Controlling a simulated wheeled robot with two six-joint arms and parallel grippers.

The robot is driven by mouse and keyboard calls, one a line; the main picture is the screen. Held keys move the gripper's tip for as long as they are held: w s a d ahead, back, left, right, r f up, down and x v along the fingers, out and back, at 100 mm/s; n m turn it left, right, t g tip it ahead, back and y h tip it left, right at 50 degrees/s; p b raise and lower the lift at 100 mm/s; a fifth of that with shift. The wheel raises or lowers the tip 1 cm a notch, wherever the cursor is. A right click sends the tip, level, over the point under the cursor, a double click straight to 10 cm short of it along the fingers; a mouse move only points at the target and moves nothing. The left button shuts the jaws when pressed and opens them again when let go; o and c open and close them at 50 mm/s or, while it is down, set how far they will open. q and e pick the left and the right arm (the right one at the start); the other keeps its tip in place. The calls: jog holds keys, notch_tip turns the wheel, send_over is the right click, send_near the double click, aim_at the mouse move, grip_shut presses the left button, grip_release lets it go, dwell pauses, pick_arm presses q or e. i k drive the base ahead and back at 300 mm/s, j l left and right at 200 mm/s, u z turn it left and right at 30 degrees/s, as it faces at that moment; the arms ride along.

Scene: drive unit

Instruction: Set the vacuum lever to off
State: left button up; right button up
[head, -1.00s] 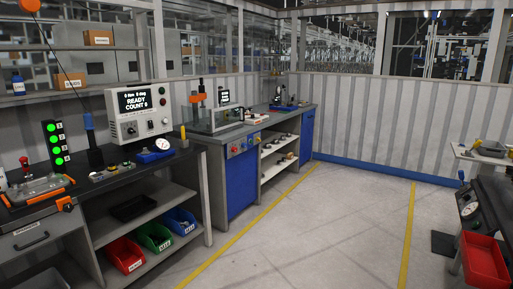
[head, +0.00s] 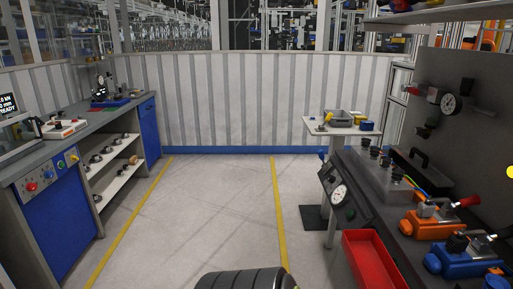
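I cannot tell for certain which part is the vacuum lever. On the right bench (head: 385,232), a small blue-tipped lever (head: 322,155) sticks up at the far end of the front panel, close to a round dial gauge (head: 339,194). A red-handled fitting (head: 433,95) sits beside another gauge (head: 449,104) on the dark upright back panel. No lettering on either is readable. Neither of my grippers is in view; a dark ribbed part of my own body shows at the bottom centre.
A red bin (head: 374,262) hangs at the right bench's front. Orange (head: 428,224) and blue (head: 465,258) clamp fixtures stand on it. A small table (head: 340,127) holds a grey tray behind. The left workbench (head: 50,225) lines the other side. The floor between yellow lines is clear.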

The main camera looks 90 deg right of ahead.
aim_at(321, 152)
jog(key=l+z, duration=0.25)
jog(key=z, duration=0.15)
jog(key=l+z, duration=0.2)
jog(key=z, duration=0.2)
jog(key=i+l+z, duration=0.15)
jog(key=z, duration=0.25)
jog(key=l+z, duration=0.1)
jog(key=z, duration=0.75)
jog(key=i+l+z, duration=0.1)
jog(key=z, duration=0.8)
jog(key=i+z, duration=0.15)
jog(key=z, duration=0.25)
jog(key=i+j+z, duration=0.5)
jog(key=i+l, duration=0.05)
jog(key=i, duration=0.05)
